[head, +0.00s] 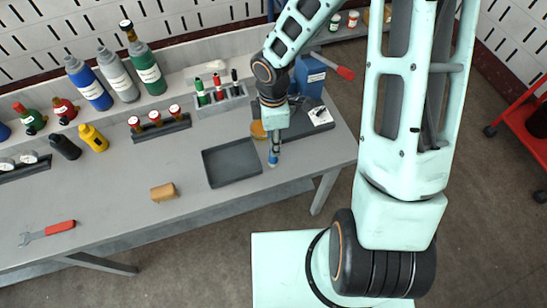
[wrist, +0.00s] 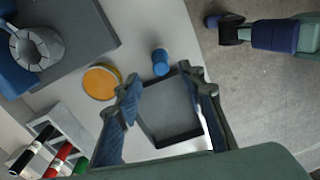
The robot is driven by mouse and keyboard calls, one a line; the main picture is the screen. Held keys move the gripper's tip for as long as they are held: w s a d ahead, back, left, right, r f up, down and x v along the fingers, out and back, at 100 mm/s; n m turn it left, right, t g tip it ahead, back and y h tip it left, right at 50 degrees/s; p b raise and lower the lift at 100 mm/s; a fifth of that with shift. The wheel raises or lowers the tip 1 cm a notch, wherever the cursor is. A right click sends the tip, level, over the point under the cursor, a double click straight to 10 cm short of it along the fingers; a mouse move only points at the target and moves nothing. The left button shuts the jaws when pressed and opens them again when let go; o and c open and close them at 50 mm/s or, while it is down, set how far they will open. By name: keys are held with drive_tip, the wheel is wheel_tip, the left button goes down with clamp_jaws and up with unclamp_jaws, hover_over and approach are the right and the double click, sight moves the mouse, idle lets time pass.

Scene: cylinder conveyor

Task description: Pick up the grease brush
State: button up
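In the head view my gripper (head: 274,145) points down beside the tray, near the table's front edge.
The empty dark tray (head: 207,170) lies left of my gripper. The orange-topped tin (wrist: 101,82) is close by. A marker holder (head: 221,103), a blue box (head: 311,76) and a grey slab (head: 308,126) stand behind. A tan block (head: 163,192) lies further left, with clear table around it.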

wheel_tip(320, 180, down, 7)
drive_tip(key=shift+r, duration=0.15)
drive_tip(key=shift+s, duration=0.1)
clamp_jaws()
idle(0.4)
